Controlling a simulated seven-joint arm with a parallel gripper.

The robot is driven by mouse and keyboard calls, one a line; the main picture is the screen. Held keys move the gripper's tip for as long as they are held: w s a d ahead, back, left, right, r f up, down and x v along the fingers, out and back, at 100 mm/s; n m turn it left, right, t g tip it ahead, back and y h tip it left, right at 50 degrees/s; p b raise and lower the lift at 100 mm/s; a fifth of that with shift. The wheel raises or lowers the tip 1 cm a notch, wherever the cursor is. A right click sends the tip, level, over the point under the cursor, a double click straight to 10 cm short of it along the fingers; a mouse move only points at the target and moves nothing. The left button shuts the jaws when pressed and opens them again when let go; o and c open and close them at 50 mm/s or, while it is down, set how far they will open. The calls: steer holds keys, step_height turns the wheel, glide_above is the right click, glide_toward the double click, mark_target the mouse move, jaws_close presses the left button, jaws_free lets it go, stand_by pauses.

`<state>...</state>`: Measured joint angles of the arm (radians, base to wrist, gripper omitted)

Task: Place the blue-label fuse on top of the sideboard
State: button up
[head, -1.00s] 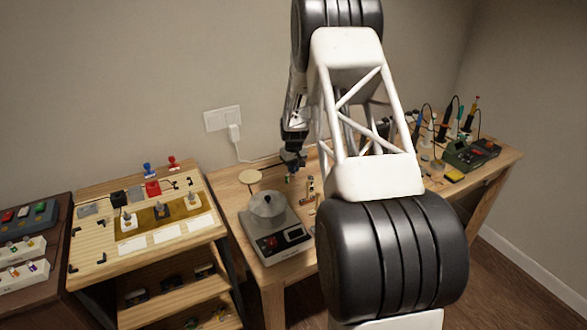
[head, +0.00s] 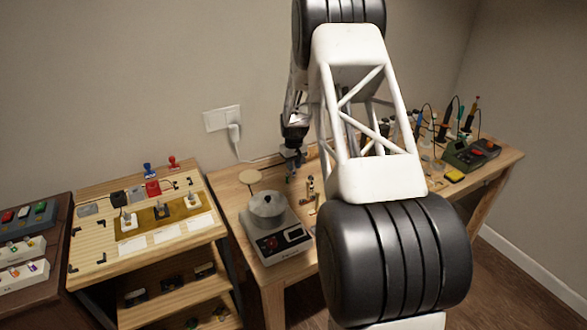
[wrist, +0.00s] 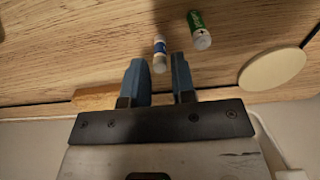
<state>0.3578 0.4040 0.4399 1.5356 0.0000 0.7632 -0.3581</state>
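The blue-label fuse (wrist: 160,47) is a small cylinder with a blue band and pale ends, on the wooden bench. In the wrist view its near end lies between my gripper's fingertips (wrist: 160,62). My gripper is open, with bare gaps beside the fuse; I cannot tell if a finger touches it. In the head view my gripper (head: 294,163) is low over the back of the bench, partly behind my arm, and the fuse is too small to make out. A dark brown cabinet (head: 62,262) at far left looks like the sideboard.
A green cylinder (wrist: 198,28) lies just right of the fuse, near a round tan disc (wrist: 272,68). A grey hot-plate-like device (head: 276,238) stands at the bench front. A wooden shelf unit (head: 95,262) with switches stands between bench and cabinet. White boxes (head: 24,275) occupy the cabinet.

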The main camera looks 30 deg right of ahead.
step_height(320, 180, up, 10)
steer(key=shift+r, duration=0.2)
stand_by(0.7)
steer(key=s+a+r+t, duration=0.1)
steer(key=s+a+r, duration=1.95)
steer(key=s, duration=0.25)
steer(key=s+a, duration=0.3)
steer(key=s, duration=0.7)
steer(key=s+a+t, duration=0.1)
steer(key=s+a, duration=0.2)
steer(key=s, duration=0.7)
steer(key=s+a, duration=0.4)
steer(key=s, duration=0.6)
steer(key=shift+s+t, duration=0.15)
steer(key=shift+t, duration=0.15)
